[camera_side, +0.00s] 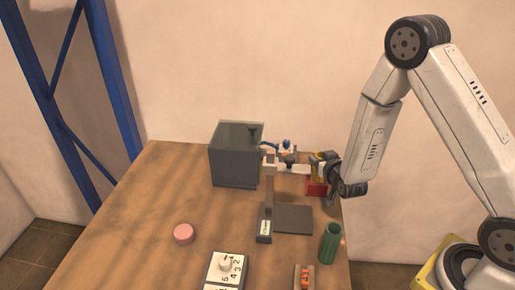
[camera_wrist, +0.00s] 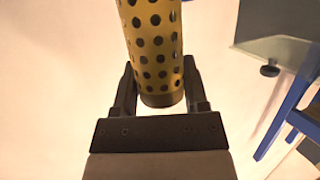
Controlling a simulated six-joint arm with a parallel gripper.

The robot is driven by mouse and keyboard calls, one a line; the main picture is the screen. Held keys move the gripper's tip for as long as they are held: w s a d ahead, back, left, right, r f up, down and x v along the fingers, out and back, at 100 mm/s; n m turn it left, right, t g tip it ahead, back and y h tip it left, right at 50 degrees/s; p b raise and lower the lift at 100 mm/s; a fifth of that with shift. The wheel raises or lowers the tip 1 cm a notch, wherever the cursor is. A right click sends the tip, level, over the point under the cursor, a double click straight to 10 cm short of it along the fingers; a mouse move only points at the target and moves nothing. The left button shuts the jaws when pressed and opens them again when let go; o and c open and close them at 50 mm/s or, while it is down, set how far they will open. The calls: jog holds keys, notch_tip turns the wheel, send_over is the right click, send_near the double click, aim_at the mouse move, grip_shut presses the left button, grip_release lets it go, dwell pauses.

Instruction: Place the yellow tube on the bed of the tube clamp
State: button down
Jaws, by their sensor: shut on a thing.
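In the wrist view, the yellow tube (camera_wrist: 153,45) is a cylinder with rows of dark holes and a dark end ring. My gripper (camera_wrist: 157,85) is shut on it, one finger on each side near that end; its far end is out of frame. In the side view, my gripper (camera_side: 320,160) is raised over the table's back right, and the tube is small and mostly hidden there. A grey stand (camera_side: 270,190) with a pale horizontal arm and a flat plate (camera_side: 294,219) stands left of and below the gripper. I cannot tell whether this is the tube clamp.
A red block (camera_side: 316,188) sits just below my gripper. A dark grey box (camera_side: 234,165) stands at the back. An upright green tube (camera_side: 330,243), a numbered dial panel (camera_side: 225,270) and an orange display (camera_side: 304,277) are in front. A pink disc (camera_side: 183,233) lies left; wood around it is clear.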

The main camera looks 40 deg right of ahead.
jog(key=shift+f, duration=0.1)
jog(key=shift+c, duration=0.5)
grip_release()
jog(key=v, duration=0.7)
jog(key=shift+s+r, duration=0.2)
jog(key=shift+s, duration=0.05)
jog(key=shift+a, duration=0.1)
